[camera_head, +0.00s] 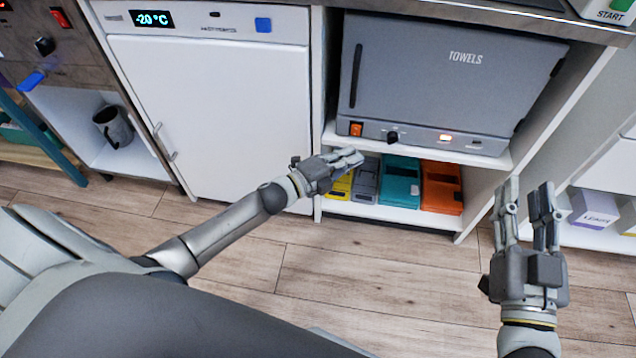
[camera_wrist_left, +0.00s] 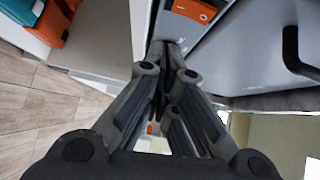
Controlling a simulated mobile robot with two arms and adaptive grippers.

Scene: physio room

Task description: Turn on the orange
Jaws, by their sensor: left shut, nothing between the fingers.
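A grey cabinet marked TOWELS (camera_head: 455,85) stands on the shelf. An orange rocker switch (camera_head: 356,129) is at the left end of its lower front panel; it also shows at the top of the left wrist view (camera_wrist_left: 194,10). My left gripper (camera_head: 352,157) is shut and empty, its fingertips a little below the switch in the head view. In the left wrist view its fingertips (camera_wrist_left: 168,46) are close to the switch; I cannot tell whether they touch it. An orange case (camera_head: 441,188) lies on the lower shelf. My right gripper (camera_head: 526,190) is open and empty at the right.
Teal (camera_head: 400,180), grey and yellow cases fill the lower shelf. A white freezer (camera_head: 215,100) stands at the left. The wooden floor (camera_head: 350,270) in front is clear.

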